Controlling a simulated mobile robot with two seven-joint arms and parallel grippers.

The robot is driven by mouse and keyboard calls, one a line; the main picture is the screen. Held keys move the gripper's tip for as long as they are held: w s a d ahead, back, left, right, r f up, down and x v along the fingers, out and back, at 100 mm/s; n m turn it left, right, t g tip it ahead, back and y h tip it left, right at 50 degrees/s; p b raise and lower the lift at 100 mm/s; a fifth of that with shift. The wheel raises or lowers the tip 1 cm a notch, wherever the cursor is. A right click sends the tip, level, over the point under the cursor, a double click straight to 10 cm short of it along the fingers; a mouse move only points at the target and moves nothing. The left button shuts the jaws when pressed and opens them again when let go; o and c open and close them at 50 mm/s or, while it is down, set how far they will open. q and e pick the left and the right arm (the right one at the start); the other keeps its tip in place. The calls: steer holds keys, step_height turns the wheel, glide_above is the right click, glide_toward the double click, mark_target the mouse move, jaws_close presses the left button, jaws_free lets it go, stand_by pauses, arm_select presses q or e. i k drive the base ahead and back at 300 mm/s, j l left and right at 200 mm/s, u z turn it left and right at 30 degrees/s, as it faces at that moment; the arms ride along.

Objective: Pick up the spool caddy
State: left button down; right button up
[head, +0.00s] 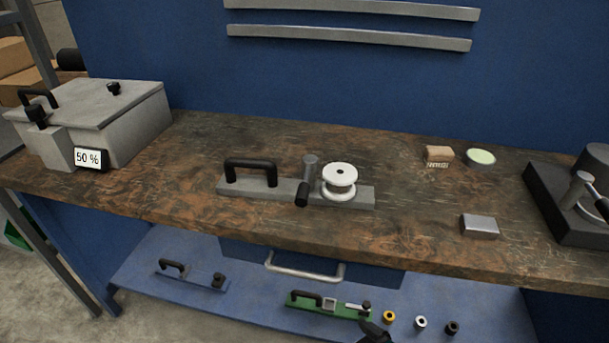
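The spool caddy (295,190) lies on the wooden bench top, near the middle of the head view. It has a long flat grey base with a black arched handle (251,169) at its left end. A white spool (339,181) sits on its right part, with a grey post and a short black knob beside the spool. Neither of my grippers can be made out. A small dark shape (375,332) is cut off at the bottom edge, and I cannot tell what it is.
A grey lidded box (125,117) with a "50 %" display stands left. A brown block (438,154), a round pale-green-topped dish (480,157), a grey block (479,226) and a dark device (570,205) are right. The lower shelf holds a blue handled plate (195,279) and a green one (320,306).

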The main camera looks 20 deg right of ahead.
mark_target(270, 187)
steer(key=i+j+z, duration=0.2)
steer(key=z, duration=0.15)
steer(key=i+j+z, duration=0.2)
steer(key=z, duration=0.15)
steer(key=i+j+z, duration=0.15)
steer(key=j+z, duration=0.2)
